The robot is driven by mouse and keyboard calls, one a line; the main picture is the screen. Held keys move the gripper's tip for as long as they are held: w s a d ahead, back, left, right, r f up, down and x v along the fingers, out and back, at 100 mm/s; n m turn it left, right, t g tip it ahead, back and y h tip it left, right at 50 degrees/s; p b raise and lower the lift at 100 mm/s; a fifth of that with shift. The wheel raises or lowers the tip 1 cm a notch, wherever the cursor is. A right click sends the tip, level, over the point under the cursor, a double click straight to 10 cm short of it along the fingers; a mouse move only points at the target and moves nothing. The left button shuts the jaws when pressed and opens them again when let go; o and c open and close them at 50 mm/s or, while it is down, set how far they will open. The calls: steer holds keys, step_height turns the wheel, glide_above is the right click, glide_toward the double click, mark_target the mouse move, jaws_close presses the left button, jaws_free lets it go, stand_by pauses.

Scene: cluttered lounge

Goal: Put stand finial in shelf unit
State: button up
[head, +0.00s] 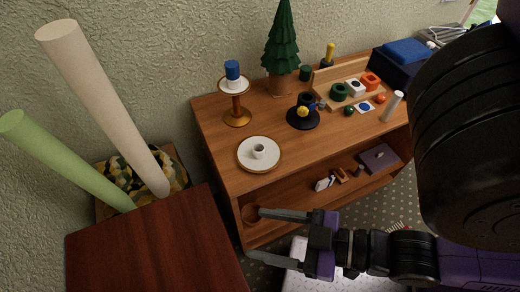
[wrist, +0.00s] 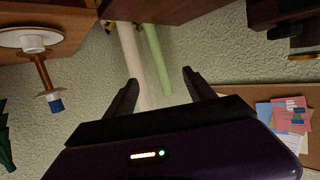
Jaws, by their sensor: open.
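The shelf unit (head: 222,170) is a wooden cabinet with a laden top and an open lower shelf. On its top, a brown stand (head: 237,116) carries a white dish (head: 233,86) with a blue cylinder (head: 232,70) on it. I cannot tell for certain which piece is the stand finial. The stand appears upside down at the left of the wrist view (wrist: 42,72), with the blue piece (wrist: 56,105) lowest. My gripper (head: 256,233) is open and empty in front of the shelf unit's lower left. Its spread fingers also show in the wrist view (wrist: 160,80).
A white plate (head: 272,163), a black round piece (head: 303,122) and a small green tree (head: 281,45) stand on the unit's top. A dark red table (head: 150,250) is at front left. Cream (head: 105,100) and green (head: 65,160) tubes lean behind it. Small items lie on the lower shelf.

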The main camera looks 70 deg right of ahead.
steer(key=w+d+r+m+h+p, duration=0.25)
steer(key=w+d+r, duration=0.25)
steer(key=w+d, duration=0.4)
steer(key=w+d+r+m+h+p, duration=0.25)
steer(key=w+d+r+h, duration=0.2)
steer(key=w+d, duration=0.35)
steer(key=w+d+r+m+h+p, duration=0.25)
steer(key=w+d+r, duration=0.25)
steer(key=w+d, duration=0.4)
steer(key=w+d+r+g+p, duration=0.1)
steer(key=w+d+r+g, duration=0.15)
steer(key=d, duration=0.65)
steer(key=g+y+p, duration=0.1)
steer(key=g+y, duration=0.6)
steer(key=g, duration=0.2)
glide_above(233, 64)
steer(key=s+a, duration=0.2)
step_height(233, 64, down, 6)
steer(key=shift+w+d+f+n+b, duration=0.15)
steer(key=shift+f+b, duration=0.2)
steer(key=shift+b, duration=0.2)
steer(key=shift+w+d+f+n+b, duration=0.1)
steer(key=shift+f+b, duration=0.2)
steer(key=shift+b, duration=0.2)
steer(key=shift+w+d+f, duration=0.15)
steer(key=shift+f, duration=0.2)
steer(key=shift+p+x, duration=0.65)
steer(key=shift+x, duration=1.5)
